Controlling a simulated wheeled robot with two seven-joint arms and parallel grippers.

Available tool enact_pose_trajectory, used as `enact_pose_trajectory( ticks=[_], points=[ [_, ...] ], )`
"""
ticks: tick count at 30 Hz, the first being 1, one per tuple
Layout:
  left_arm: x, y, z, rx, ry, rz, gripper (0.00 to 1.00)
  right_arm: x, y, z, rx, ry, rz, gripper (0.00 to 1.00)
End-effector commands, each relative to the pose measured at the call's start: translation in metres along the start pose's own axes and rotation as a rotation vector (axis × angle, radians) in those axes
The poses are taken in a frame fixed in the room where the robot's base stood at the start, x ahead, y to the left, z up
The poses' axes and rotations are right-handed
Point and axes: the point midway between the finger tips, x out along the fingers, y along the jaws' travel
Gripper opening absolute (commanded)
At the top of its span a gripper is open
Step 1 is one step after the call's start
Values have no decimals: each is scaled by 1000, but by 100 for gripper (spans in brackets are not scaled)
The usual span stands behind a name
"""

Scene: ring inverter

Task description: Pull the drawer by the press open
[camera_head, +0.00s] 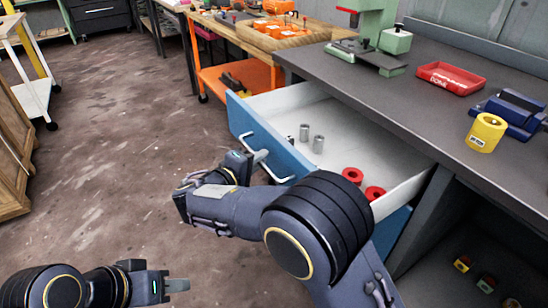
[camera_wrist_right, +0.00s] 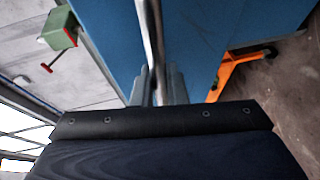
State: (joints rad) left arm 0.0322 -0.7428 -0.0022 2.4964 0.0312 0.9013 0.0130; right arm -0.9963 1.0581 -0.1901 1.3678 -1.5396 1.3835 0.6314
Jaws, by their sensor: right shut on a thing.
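The drawer (camera_head: 345,131) under the grey bench is pulled well out in the head view. Its blue front (camera_head: 277,148) faces the lower left, and its white inside shows. My right gripper (camera_head: 256,158) is shut on the drawer's metal handle (camera_head: 278,179). In the right wrist view the handle (camera_wrist_right: 150,30) runs between the two fingers (camera_wrist_right: 158,86), in front of the blue panel (camera_wrist_right: 215,40). The green press (camera_head: 374,22) stands on the bench above the drawer. My left gripper (camera_head: 178,285) is empty at the lower left; its finger gap is unclear.
In the drawer lie grey metal cylinders (camera_head: 318,144) and red rings (camera_head: 353,175). On the bench are a red tray (camera_head: 451,78), a yellow roll (camera_head: 486,132) and a blue device (camera_head: 512,112). An orange cart (camera_head: 235,84) stands behind the drawer.

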Motion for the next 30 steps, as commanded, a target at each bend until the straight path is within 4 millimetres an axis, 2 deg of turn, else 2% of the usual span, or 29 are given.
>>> enact_pose_trajectory(
  ticks=[1, 6, 12, 18, 30],
  points=[
    [1, -1, 1, 0, 0, 0, 36, -12, -5, -5, -3, 4, -1, 0],
    [1, 0, 0, 0, 0, 0, 36, -44, -11, -18, -3, 3, -1, 0],
    [0, 0, 0, 0, 0, 0, 36, -70, -16, -29, -3, 1, -2, 0],
    [0, 0, 0, 0, 0, 0, 36, -82, -19, -34, -3, -1, -1, 0],
    [0, 0, 0, 0, 0, 0, 36, -84, -19, -35, -2, -3, -2, 0]
  ],
)
